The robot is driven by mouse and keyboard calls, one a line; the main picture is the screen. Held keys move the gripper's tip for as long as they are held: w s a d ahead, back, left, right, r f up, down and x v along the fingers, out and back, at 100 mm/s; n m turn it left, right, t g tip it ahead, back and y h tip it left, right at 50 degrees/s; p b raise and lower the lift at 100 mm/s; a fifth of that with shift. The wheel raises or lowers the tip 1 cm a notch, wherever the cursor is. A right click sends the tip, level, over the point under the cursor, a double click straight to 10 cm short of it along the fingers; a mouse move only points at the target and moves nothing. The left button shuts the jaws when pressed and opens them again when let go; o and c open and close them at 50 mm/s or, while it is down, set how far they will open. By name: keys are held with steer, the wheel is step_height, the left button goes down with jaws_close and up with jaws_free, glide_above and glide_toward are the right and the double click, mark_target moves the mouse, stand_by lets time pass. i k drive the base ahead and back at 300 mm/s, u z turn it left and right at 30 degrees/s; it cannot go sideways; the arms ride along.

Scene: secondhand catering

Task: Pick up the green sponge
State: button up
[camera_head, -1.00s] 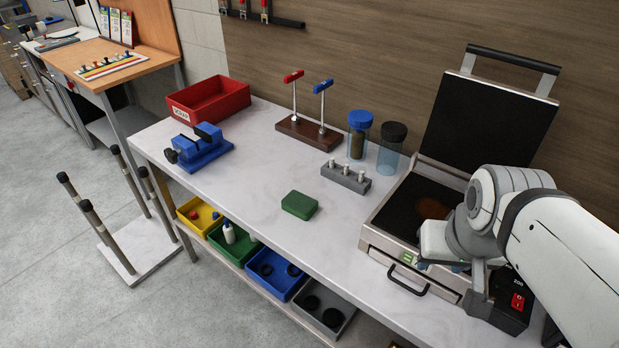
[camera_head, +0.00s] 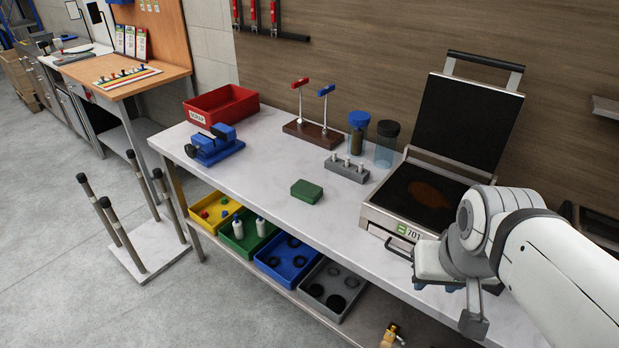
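The green sponge (camera_head: 307,191) lies flat on the pale worktop, near its front edge and left of the open contact grill. My gripper (camera_head: 437,286) is at the lower right, in front of the grill and well to the right of the sponge. Its fingers are small and mostly hidden by the wrist in this view, so I cannot see whether they are open or shut. Nothing touches the sponge.
The worktop (camera_head: 262,160) is clear around the sponge. Behind it stand a grey block with pegs (camera_head: 347,169), two jars (camera_head: 358,132) and a lever stand (camera_head: 311,132). The open grill (camera_head: 418,200) is on the right. A blue vise (camera_head: 213,146) and red bin (camera_head: 222,105) are left.

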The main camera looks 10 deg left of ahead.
mark_target(307, 192)
steer(key=u, duration=2.7)
steer(key=i, duration=1.85)
steer(key=z, duration=3.05)
steer(key=i, duration=0.75)
steer(key=z, duration=0.05)
